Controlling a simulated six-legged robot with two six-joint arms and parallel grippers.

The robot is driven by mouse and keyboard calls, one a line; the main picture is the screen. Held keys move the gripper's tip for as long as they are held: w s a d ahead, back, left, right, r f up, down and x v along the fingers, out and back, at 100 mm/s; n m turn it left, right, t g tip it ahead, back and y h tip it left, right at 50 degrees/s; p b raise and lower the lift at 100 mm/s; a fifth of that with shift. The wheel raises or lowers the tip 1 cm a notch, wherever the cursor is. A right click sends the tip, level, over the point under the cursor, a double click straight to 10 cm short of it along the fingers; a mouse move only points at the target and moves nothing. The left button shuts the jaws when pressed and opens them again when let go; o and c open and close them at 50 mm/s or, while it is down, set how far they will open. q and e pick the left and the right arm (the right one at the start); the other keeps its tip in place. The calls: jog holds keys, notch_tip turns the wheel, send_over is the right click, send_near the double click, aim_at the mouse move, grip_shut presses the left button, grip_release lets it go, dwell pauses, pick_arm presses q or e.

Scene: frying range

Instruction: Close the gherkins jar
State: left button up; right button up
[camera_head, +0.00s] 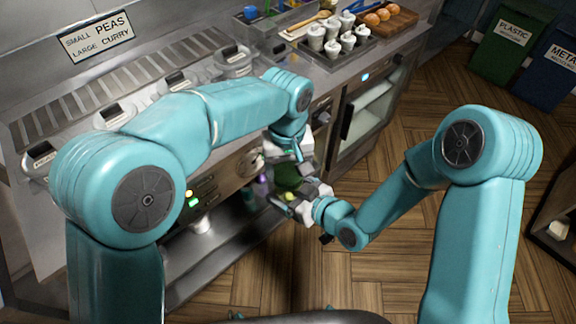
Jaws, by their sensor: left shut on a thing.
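The gherkins jar (286,174) shows as a small dark green shape in front of the range, partly hidden by my two grippers. My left gripper (288,147) comes down from above at the jar's top. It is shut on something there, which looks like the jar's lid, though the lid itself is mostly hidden. My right gripper (292,203) is at the jar's lower near side, with a small yellow-green spot between its parts. Whether its fingers touch the jar or are closed is too small to tell.
The steel range with lidded fryer pots (232,60) runs along the left and back. A tray of white cups (333,40) and a wooden board with round brown items (378,15) stand on the counter. Bins (506,42) stand at the back right. The wooden floor (400,255) is open.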

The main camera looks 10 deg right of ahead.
pick_arm(q)
jog(key=o, duration=1.2)
jog(key=shift+c, duration=0.2)
jog(key=shift+r, duration=0.1)
jog(key=shift+r, duration=2.2)
jog(key=shift+c, duration=0.4)
jog(key=n, duration=0.1)
jog(key=r+n, duration=0.1)
jog(key=shift+w+r+n, duration=0.1)
jog(key=shift+r+n, duration=0.15)
jog(key=shift+n, duration=0.15)
notch_tip(320, 180, up, 2)
jog(key=n, duration=0.3)
jog(key=shift+n, duration=0.4)
